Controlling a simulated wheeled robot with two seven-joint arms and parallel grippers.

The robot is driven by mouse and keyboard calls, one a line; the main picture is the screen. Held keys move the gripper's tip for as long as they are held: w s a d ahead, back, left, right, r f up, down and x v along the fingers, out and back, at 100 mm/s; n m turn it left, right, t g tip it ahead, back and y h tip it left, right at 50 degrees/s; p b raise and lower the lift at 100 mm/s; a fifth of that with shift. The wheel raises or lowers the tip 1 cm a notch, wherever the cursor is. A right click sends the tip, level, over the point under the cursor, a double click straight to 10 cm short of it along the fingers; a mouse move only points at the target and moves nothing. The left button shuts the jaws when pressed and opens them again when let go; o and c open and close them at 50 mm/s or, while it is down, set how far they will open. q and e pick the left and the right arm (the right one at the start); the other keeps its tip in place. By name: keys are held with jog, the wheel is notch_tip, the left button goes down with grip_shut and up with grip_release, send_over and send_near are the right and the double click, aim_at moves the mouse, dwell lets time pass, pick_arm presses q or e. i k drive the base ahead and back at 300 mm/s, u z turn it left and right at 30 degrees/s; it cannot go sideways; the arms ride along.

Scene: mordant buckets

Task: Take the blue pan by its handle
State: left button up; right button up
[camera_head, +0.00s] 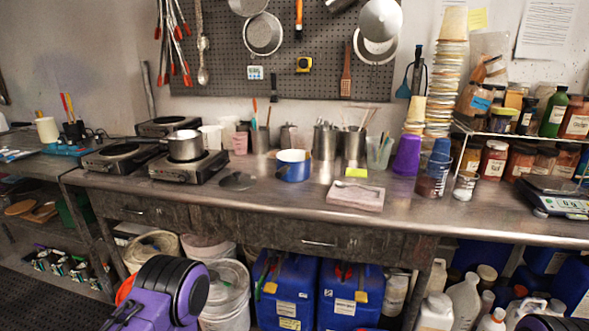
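The blue pan (293,169) stands upright on the metal workbench (285,200), near the middle of the picture. Its outside is blue and its inside is pale. I cannot make out its handle clearly at this size. A purple and black part of my own arm shows at the bottom left, below the bench front and well apart from the pan. Neither of my grippers shows in the view, so I cannot see their fingers.
A dark round lid-like piece (237,181) lies left of the pan. A hot plate (189,167) carries a metal pot (185,147) farther left. Metal canisters (325,142) stand behind the pan. A pale slab (356,196) lies to its right. The bench front before the pan is clear.

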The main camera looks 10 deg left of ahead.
aim_at(292, 164)
jog(key=u, duration=0.65)
jog(key=i, duration=0.85)
